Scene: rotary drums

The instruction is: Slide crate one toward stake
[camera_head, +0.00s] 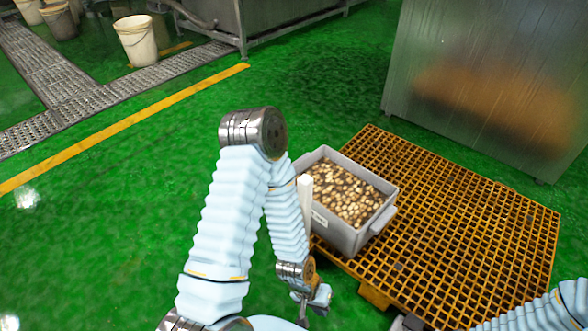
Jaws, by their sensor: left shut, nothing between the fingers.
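A grey crate (345,235) filled with small round brown and cream pieces sits on the left part of an orange grid pallet (480,210). It has a pale label on its near side and a handle on its right end. A white upright post (305,192), which may be the stake, shows at the crate's left side, partly behind my left arm; I cannot tell whether it touches the crate. My left gripper (319,298) is shut and empty, pointing down in front of the crate, apart from it. My right arm enters at the lower right; its gripper is not clearly visible.
A large metal cabinet (490,75) stands behind the pallet. White buckets (136,40) and floor grating (65,85) are at the upper left, beyond a yellow floor line (120,125). The green floor left of the pallet is clear.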

